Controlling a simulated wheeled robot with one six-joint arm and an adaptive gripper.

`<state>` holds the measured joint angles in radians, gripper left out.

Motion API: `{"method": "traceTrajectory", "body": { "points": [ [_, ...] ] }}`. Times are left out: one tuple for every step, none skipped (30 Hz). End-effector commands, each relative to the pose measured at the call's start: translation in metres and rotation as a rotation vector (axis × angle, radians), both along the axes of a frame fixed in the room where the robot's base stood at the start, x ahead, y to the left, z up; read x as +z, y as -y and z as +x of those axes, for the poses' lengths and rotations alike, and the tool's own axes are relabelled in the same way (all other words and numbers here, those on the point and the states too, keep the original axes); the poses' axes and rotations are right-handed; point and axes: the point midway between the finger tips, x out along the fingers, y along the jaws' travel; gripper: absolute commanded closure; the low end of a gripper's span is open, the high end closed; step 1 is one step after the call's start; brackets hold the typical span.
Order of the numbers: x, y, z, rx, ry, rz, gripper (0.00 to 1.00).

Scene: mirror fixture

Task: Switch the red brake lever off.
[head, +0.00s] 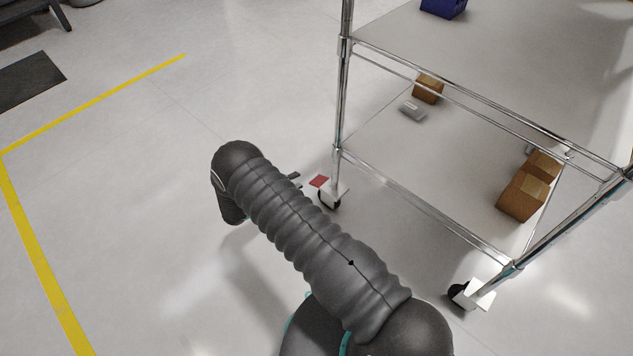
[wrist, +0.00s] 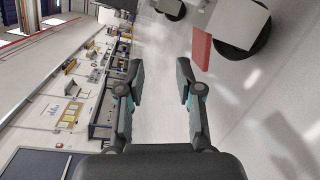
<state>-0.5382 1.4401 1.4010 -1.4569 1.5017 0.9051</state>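The red brake lever (head: 319,181) sits on a white-housed caster at the foot of the cart's near-left post. It also shows in the wrist view (wrist: 200,48) as a flat red bar beside the black caster wheel (wrist: 246,42). My gripper (wrist: 158,72) is open and empty. Its two fingers stand apart, and the lever lies to the right of the right fingertip, with a visible gap. In the head view my gripper is mostly hidden behind my arm; only a small dark part shows just left of the lever.
A wire-post cart with grey shelves (head: 400,150) stands at the right. It holds cardboard boxes (head: 525,195), a small grey item (head: 412,110) and a blue bin (head: 443,8). Another caster (head: 470,294) is at the front. The floor left of my arm is clear, with yellow tape (head: 40,255).

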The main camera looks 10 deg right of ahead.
Motion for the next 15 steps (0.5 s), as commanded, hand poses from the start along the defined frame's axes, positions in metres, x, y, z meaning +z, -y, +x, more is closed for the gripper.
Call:
{"method": "traceTrajectory", "body": {
  "points": [
    [-0.023,-0.005,-0.005,0.037,0.002,-0.024,0.65],
    [-0.033,-0.007,-0.007,0.055,0.006,-0.036,0.65],
    [-0.045,-0.009,-0.01,0.079,0.011,-0.049,0.65],
    [-0.053,-0.011,-0.012,0.096,0.015,-0.057,0.65],
    [-0.061,-0.013,-0.014,0.112,0.017,-0.066,0.65],
    [-0.069,-0.015,-0.016,0.13,0.023,-0.074,0.65],
    [-0.074,-0.016,-0.017,0.142,0.026,-0.079,0.65],
    [-0.078,-0.017,-0.018,0.151,0.028,-0.083,0.65],
    [-0.083,-0.017,-0.02,0.162,0.031,-0.088,0.65],
    [-0.086,-0.018,-0.02,0.168,0.032,-0.091,0.65],
    [-0.088,-0.018,-0.021,0.173,0.034,-0.093,0.65],
    [-0.09,-0.018,-0.021,0.177,0.035,-0.094,0.65],
    [-0.09,-0.017,-0.021,0.179,0.036,-0.095,0.65],
    [-0.091,-0.016,-0.02,0.18,0.036,-0.095,0.65],
    [-0.091,-0.013,-0.018,0.18,0.036,-0.096,0.65]
  ]
}}
